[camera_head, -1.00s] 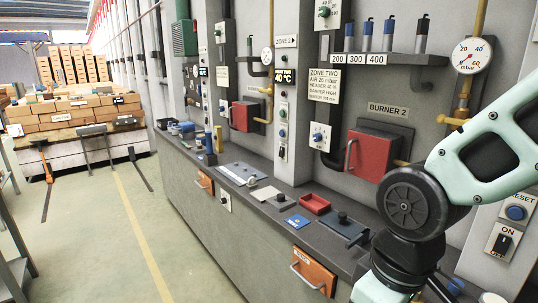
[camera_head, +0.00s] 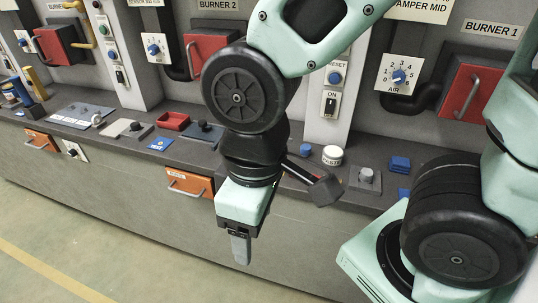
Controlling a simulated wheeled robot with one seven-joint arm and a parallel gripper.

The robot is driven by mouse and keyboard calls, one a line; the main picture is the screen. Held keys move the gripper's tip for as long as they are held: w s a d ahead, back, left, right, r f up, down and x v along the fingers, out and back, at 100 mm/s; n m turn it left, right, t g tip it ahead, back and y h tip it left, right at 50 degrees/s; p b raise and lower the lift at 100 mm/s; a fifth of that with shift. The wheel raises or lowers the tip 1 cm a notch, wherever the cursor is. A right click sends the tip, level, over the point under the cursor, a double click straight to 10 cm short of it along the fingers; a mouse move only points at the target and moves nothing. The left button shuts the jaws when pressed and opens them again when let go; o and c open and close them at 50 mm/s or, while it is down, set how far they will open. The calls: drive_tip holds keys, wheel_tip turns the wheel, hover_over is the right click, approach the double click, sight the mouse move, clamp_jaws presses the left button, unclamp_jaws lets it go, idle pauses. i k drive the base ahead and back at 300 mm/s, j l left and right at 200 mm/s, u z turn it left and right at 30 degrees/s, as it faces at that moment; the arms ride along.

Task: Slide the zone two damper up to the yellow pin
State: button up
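I cannot pick out the zone two damper for certain. A dark plate with a round black knob (camera_head: 203,127) lies on the counter, partly behind my arm, and a grey plate with a black knob (camera_head: 131,128) lies left of it. No yellow pin can be made out near either; an upright yellow cylinder (camera_head: 36,84) stands at the far left of the counter. My gripper (camera_head: 240,252) points down in front of the counter's front face, apart from both plates. Its fingers are seen edge-on, so their opening is hidden, and nothing shows in them.
The grey counter (camera_head: 300,185) runs across the view, with orange drawers (camera_head: 188,183) below it. A red tray (camera_head: 173,121), a white round knob (camera_head: 332,155) and blue blocks (camera_head: 400,164) stand on it. Red burner doors (camera_head: 205,52) stick out above. The floor (camera_head: 60,250) at lower left is clear.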

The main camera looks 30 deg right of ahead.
sight(200, 130)
drive_tip(key=z, duration=0.55)
drive_tip(key=i+j, duration=0.2)
drive_tip(key=j, duration=0.15)
drive_tip(key=i+j, duration=0.45)
drive_tip(key=j, duration=0.25)
